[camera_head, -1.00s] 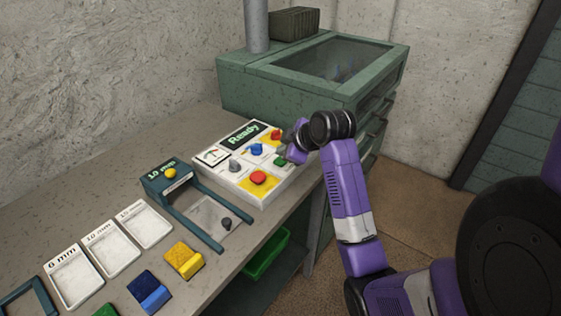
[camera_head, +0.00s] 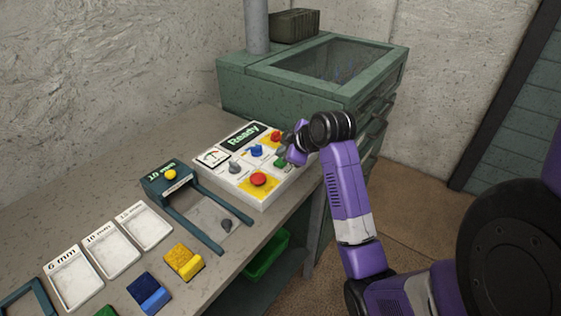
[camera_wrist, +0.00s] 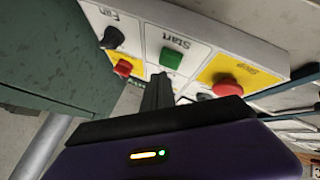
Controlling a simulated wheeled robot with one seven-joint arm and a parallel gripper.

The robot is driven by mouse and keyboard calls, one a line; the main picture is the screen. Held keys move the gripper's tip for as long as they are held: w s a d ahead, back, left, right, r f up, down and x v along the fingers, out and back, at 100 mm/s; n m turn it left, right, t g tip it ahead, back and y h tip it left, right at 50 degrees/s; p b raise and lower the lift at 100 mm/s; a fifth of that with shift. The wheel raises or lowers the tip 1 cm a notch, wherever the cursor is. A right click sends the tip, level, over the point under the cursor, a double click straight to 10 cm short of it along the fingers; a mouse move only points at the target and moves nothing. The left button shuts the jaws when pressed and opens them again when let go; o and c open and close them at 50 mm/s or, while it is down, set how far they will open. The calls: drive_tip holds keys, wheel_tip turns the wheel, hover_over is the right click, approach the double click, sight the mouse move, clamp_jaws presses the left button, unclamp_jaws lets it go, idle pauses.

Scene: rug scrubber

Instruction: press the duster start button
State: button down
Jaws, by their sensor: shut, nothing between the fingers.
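The white control panel (camera_head: 240,188) lies on the bench, with a dark display reading "Ready". The green start button (camera_wrist: 171,57) shows in the wrist view under the word "Start". In the head view it is mostly hidden behind my gripper (camera_head: 283,158). My gripper is shut and empty, and in the wrist view its fingertips (camera_wrist: 160,78) point at the panel just below the green button. I cannot tell whether they touch it. A red stop button (camera_head: 258,179) on a yellow patch is nearby on the panel, and also shows in the wrist view (camera_wrist: 226,88).
Other controls are close: a blue knob (camera_head: 256,150), a grey knob (camera_head: 234,167) and a red switch (camera_wrist: 123,68). A green cabinet with a glass top (camera_head: 330,72) stands behind the panel.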

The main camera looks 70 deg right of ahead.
drive_tip(key=shift+f, duration=0.15)
idle(0.7)
drive_tip(key=shift+f, duration=0.25)
drive_tip(key=shift+f+b, duration=0.3)
drive_tip(key=shift+f, duration=0.25)
idle(0.9)
drive_tip(key=shift+r, duration=0.15)
drive_tip(key=shift+r+p, duration=0.8)
drive_tip(key=shift+p, duration=0.15)
drive_tip(key=shift+r, duration=0.1)
wheel_tip(320, 180, up, 5)
drive_tip(key=p, duration=0.5)
idle(0.6)
